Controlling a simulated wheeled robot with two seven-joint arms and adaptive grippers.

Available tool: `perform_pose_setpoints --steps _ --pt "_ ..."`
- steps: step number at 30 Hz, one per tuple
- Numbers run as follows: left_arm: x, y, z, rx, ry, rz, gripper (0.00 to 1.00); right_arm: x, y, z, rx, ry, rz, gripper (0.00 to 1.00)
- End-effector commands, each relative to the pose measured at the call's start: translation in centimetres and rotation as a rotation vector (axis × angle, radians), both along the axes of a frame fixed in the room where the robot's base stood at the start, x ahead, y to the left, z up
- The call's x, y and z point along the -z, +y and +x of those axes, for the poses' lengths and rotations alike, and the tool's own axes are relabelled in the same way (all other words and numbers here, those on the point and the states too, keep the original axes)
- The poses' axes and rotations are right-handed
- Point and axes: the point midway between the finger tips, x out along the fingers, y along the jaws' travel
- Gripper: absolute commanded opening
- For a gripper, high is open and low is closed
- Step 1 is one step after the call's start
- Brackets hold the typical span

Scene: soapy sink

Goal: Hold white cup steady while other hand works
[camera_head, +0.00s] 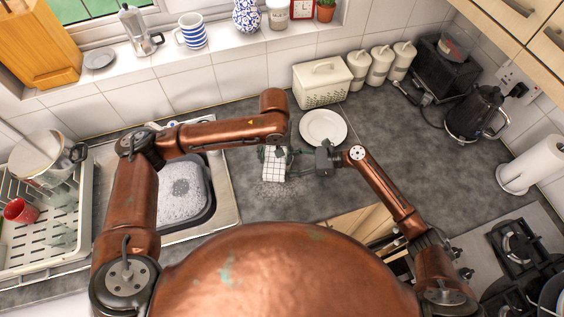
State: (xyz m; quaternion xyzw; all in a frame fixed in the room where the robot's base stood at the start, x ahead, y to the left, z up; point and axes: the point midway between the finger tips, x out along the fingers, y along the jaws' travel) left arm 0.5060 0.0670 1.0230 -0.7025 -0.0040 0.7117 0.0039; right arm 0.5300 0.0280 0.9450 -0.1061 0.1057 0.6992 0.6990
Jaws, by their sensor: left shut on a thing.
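My right gripper (302,153) reaches in from the right, close beside the cloth and the left gripper. Its fingers are too small and dark to tell whether they are open or hold anything.
A white plate (323,127) lies just behind the right gripper. The sink (228,205) holds a basin of suds (183,187). A dish rack (40,255) with a red cup (20,210) is at left. A cream bread bin (322,83) and a black kettle (474,112) stand behind.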

Motion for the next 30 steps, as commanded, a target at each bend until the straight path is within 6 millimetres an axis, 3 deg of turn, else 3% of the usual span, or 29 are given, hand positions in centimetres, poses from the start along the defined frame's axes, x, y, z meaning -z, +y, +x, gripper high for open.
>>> perform_pose_setpoints --steps 13,30 --pt "0.4 0.1 -0.8 0.001 0.01 0.003 0.28 -0.1 0.0 0.1 0.001 0.001 0.003 0.36" --pt "0.3 0.2 2.1 -0.003 0.007 0.005 0.28 -0.2 0.1 0.0 -0.003 -0.001 0.005 0.36"
